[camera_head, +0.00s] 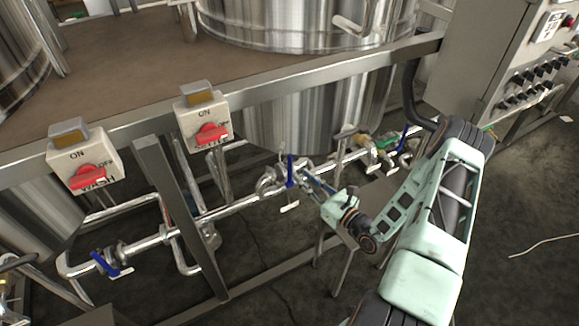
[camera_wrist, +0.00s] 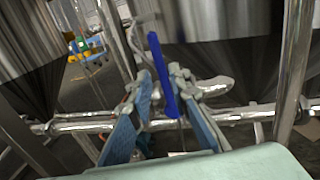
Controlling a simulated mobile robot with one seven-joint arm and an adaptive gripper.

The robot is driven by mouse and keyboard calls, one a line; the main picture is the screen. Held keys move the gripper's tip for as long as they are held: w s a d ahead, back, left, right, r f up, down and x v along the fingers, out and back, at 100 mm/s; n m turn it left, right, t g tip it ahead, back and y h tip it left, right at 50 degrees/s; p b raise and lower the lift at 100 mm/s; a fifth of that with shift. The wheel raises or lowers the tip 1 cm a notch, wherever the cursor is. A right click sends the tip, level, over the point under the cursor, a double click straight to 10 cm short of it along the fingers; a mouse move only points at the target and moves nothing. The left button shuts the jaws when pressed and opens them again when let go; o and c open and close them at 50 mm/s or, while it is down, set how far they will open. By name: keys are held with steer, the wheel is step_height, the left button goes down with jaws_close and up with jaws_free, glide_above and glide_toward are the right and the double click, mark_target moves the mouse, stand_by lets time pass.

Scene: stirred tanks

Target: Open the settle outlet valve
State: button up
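A blue lever handle (camera_head: 290,170) stands upright on a valve in the steel pipe run, under the tank in the middle of the head view. It lies across the line of the pipe. I cannot read a label on this valve. In the wrist view the blue handle (camera_wrist: 160,70) rises between my two fingers. My gripper (camera_head: 305,182) is beside the valve, reaching in from the right. In the wrist view my gripper (camera_wrist: 162,76) is open, with one finger on each side of the handle. Contact with the handle cannot be made out.
A steel pipe (camera_head: 240,203) runs along below the tanks. Another blue valve handle (camera_head: 112,264) is at lower left. Two switch boxes with red knobs, one marked WASH (camera_head: 85,158) and one partly readable (camera_head: 205,115), hang on the frame rail. A steel leg (camera_head: 180,215) stands left of the valve.

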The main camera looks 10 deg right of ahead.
mark_target(290, 165)
steer(key=x, duration=0.7)
steer(key=shift+w+a+b, duration=0.15)
steer(key=shift+w+b, duration=0.1)
steer(key=shift+b, duration=0.15)
steer(key=shift+c, duration=0.4)
jaws_close()
